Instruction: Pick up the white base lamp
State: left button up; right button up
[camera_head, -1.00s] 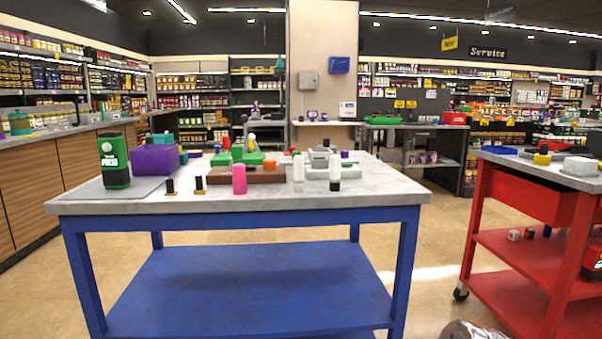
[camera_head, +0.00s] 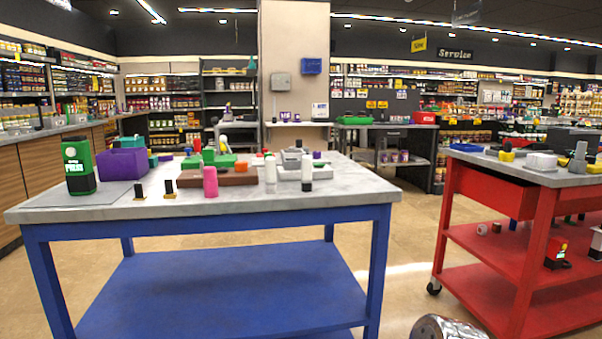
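No thing in view is plainly a lamp with a white base. Two small upright white cylinders stand near the front right of the blue table (camera_head: 110,210). I cannot tell which of these, if any, is the lamp.
A green and black box (camera_head: 79,168), a purple box (camera_head: 122,163), a pink cylinder (camera_head: 210,182) and a brown block (camera_head: 236,177) are on the blue table. A red cart (camera_head: 490,191) stands right, across open floor.

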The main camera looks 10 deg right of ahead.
aim_at(270, 168)
jog(key=i+l+u, duration=0.15)
jog(key=i+l, duration=0.65)
jog(key=l, duration=0.1)
